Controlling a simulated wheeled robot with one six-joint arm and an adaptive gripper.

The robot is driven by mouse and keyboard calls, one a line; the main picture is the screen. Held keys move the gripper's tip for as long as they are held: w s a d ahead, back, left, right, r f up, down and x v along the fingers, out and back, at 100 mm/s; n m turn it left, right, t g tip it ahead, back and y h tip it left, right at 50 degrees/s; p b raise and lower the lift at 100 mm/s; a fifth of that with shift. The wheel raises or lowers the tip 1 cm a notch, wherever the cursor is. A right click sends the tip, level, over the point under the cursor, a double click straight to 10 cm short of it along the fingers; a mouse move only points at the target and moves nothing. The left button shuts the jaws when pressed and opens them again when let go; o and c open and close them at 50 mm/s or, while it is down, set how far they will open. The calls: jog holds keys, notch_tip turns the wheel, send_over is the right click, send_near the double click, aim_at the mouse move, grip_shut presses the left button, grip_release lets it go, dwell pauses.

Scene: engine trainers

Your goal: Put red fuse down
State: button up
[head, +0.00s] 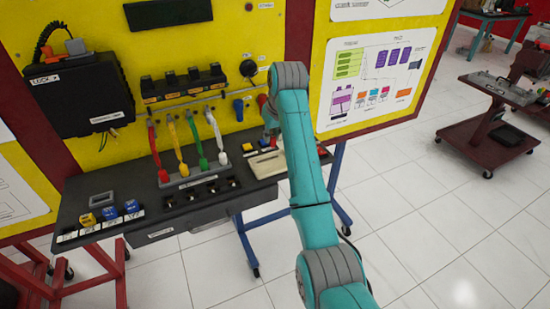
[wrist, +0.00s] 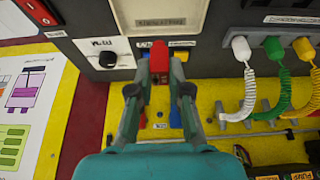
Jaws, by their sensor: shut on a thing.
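In the wrist view my gripper (wrist: 159,88) is shut on the red fuse (wrist: 158,60), with one finger on each side of it. The fuse is at the edge of the dark console, just below a small white label. I cannot tell whether it touches the console. A yellow piece (wrist: 181,55) sits close beside it, partly behind a finger. In the head view my teal arm reaches over the right end of the console and covers most of the gripper, so the grip cannot be judged there.
The dark console (head: 150,190) carries a cream box (head: 267,164), coloured cables in a row (head: 200,172), and yellow and blue fuses (head: 110,213) at left. A black knob (wrist: 107,59) is near the gripper. The yellow panel (head: 130,150) stands close behind.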

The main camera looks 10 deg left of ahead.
notch_tip(320, 180, down, 8)
jog(key=shift+r, duration=0.25)
jog(key=shift+f, duration=0.1)
jog(key=o, duration=0.8)
jog(key=shift+a, duration=0.1)
jog(key=shift+c, duration=0.2)
jog(key=v, duration=1.2)
